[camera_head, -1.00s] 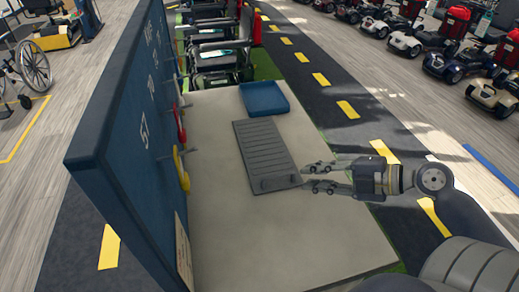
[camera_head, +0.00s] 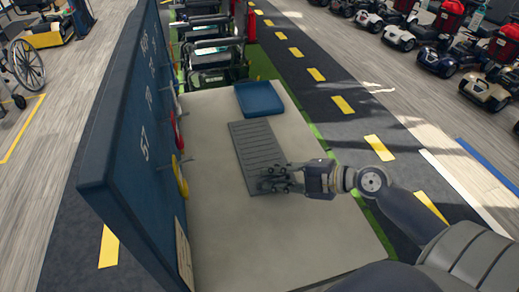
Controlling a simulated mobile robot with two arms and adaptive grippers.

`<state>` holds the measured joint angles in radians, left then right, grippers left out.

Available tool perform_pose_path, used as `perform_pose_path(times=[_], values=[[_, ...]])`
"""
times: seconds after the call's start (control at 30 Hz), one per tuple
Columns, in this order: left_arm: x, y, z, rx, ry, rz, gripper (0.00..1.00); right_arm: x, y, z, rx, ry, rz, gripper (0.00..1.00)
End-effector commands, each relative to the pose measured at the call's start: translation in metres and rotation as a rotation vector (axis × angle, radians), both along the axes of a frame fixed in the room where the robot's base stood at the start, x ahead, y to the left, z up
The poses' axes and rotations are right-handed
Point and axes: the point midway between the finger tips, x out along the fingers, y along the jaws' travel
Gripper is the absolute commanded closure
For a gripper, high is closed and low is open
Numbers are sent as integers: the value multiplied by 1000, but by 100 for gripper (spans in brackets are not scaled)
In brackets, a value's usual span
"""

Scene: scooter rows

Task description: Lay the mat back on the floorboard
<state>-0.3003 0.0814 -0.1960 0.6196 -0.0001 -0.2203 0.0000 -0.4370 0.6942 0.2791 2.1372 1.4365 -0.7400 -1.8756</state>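The mat (camera_head: 258,145), a dark grey ribbed rectangle, lies flat on the pale counter top (camera_head: 240,235). My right gripper (camera_head: 266,181) is at the mat's near end, with its fingers over the mat's near right corner. The fingers look parted one above the other, but the near end of the mat is partly hidden behind them. I cannot tell whether they touch it. My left gripper is not in view. No scooter floorboard can be made out clearly.
A blue tray (camera_head: 260,98) lies just beyond the mat. A blue board (camera_head: 125,130) with hooks holding red and yellow items stands along the counter's left side. Parked scooters (camera_head: 448,50) line the upper right. The near part of the counter is clear.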

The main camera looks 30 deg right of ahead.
Motion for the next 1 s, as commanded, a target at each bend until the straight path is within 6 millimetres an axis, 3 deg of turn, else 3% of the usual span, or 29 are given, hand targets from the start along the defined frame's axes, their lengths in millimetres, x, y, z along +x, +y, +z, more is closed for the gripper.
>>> perform_pose_path(times=[0.17, 0.3, 0.77, 1.0], values=[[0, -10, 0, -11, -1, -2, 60, 0, 0, -1, 0, 0, 0, 79], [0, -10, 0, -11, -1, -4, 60, 0, 0, -1, 0, 0, 0, 100], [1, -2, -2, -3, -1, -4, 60, 0, 0, 4, -1, -3, 1, 100], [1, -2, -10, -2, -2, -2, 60, 1, 1, 29, -5, -7, 5, 100]])
